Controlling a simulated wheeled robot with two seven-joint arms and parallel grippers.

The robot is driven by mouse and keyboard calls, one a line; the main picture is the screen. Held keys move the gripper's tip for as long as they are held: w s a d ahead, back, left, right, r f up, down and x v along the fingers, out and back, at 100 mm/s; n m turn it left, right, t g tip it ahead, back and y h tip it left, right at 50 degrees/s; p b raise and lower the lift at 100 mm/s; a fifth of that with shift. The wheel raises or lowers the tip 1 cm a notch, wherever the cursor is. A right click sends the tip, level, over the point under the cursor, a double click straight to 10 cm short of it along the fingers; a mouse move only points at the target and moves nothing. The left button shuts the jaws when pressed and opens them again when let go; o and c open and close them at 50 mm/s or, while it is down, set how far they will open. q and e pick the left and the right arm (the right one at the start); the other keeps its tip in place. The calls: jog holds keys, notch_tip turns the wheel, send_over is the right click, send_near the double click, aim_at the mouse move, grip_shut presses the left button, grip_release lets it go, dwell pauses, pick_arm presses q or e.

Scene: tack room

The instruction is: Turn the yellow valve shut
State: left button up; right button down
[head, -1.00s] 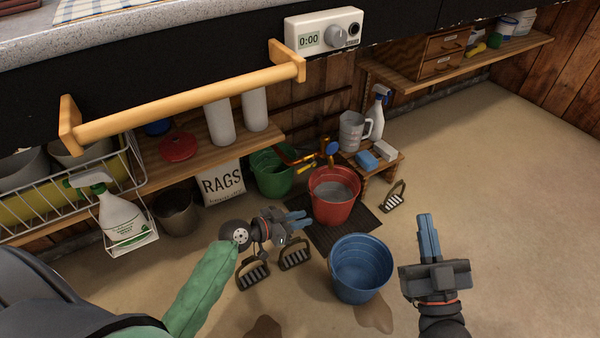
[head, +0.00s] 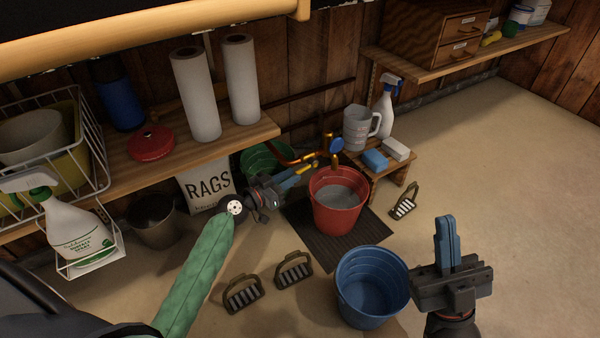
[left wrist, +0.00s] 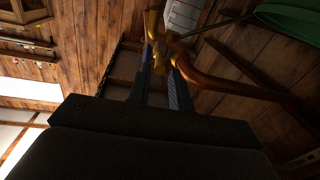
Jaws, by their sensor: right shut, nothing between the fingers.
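The yellow valve (head: 315,164) is a small handle on the copper pipe (head: 285,157), low behind the red bucket. My left gripper (head: 300,172) reaches toward it from the left, with its blue fingertips close to the handle. In the left wrist view, the yellow valve (left wrist: 156,38) shows at the ends of the fingers (left wrist: 160,70), which stand apart. I cannot tell whether they touch it. My right gripper (head: 446,222) is shut and empty, pointing up beside the blue bucket.
A blue round handle (head: 336,146) is close to the yellow one. The red bucket (head: 335,222) stands on a dark mat (head: 308,230), right of my left gripper. A blue bucket (head: 365,300) stands in front. The wooden shelf (head: 245,137) overhangs the back left.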

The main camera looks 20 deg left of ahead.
aim_at(300, 170)
pick_arm(q)
jog(key=shift+b+x, duration=0.4)
jog(key=shift+x, duration=1.8)
jog(key=shift+c, duration=0.4)
grip_shut()
